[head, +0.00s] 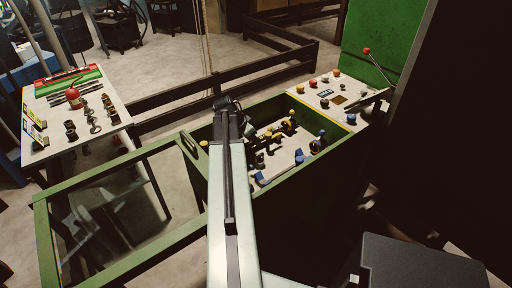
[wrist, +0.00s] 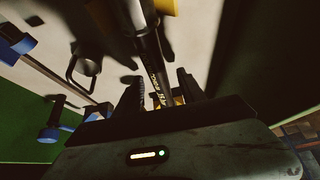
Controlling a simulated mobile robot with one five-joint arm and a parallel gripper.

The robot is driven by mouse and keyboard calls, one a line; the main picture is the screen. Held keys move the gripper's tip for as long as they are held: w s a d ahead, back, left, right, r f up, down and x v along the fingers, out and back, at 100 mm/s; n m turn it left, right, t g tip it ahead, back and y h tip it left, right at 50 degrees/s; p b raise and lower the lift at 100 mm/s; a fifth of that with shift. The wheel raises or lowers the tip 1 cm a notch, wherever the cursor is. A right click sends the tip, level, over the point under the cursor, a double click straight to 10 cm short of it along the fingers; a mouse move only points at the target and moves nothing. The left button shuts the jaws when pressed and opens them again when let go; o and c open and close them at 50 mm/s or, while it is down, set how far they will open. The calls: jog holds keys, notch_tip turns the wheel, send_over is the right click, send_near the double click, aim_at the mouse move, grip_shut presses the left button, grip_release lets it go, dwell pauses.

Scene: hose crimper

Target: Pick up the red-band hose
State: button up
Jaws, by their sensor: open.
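No red band can be made out on any hose in either view. In the wrist view my gripper (wrist: 159,77) is open. A black hose with pale lettering (wrist: 154,62) runs between its two dark fingers, with a yellow part (wrist: 166,6) at its upper end. I cannot tell whether the fingers touch it. In the head view my arm reaches over the green-walled bin (head: 340,140), and the gripper end is mostly hidden among dark parts. Inside the bin, small black pieces with yellow (head: 291,123) and blue ends (head: 315,146) stand on a pale floor.
A control panel (head: 325,95) with knobs and a red-tipped lever (head: 367,51) is behind right. A table (head: 48,150) at left holds a red canister (head: 73,98) and fittings. A dark fence (head: 170,108) runs behind.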

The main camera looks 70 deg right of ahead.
jog(key=shift+s, duration=0.1)
grip_shut()
dwell(1.3)
